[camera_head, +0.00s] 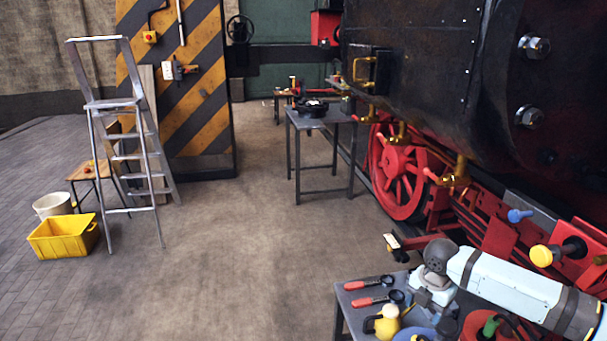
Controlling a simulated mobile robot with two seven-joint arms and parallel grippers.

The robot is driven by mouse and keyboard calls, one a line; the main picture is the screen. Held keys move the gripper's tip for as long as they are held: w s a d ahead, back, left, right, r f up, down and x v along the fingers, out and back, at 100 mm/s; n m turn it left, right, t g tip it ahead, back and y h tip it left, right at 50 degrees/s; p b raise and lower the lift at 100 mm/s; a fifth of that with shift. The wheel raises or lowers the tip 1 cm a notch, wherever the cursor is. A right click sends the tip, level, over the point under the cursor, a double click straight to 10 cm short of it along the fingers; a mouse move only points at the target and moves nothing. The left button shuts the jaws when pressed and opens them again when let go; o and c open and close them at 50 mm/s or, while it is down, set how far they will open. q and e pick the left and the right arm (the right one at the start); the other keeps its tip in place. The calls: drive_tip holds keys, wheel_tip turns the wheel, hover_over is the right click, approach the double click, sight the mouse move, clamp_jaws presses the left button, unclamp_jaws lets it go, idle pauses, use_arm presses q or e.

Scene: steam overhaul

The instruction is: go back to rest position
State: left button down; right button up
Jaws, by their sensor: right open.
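My right arm comes in from the lower right, over a grey worktable (345,300). My right gripper (434,296) hangs below the wrist and points down close above this table. It is open, and I see nothing held in it. Its fingertips are small and partly lost among the things on the table. My left gripper is not in view.
Two red-handled tools (368,283), a yellow can (385,322) and a red round part (480,326) are on the worktable. The locomotive (430,60) stands close at right. A stepladder (120,130) and yellow crate (62,236) stand left; the middle floor is clear.

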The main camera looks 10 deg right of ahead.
drive_tip(key=s+a+f+m+t+y+p, duration=0.25)
drive_tip(key=s+a+m, duration=0.2)
drive_tip(key=a, duration=0.45)
drive_tip(key=s+a+f+m+t+y+p, duration=0.2)
drive_tip(key=s+a+f+m, duration=0.15)
drive_tip(key=s+a, duration=0.4)
drive_tip(key=s+r+m+t+h+p, duration=0.1)
drive_tip(key=s+m+t+p, duration=0.4)
drive_tip(key=s+m, duration=0.8)
drive_tip(key=shift+s+d+r+m+t, duration=0.3)
drive_tip(key=shift+s+r+t, duration=0.25)
drive_tip(key=shift+s, duration=0.45)
drive_tip(key=shift+f+h, duration=0.1)
drive_tip(key=shift+h, duration=0.15)
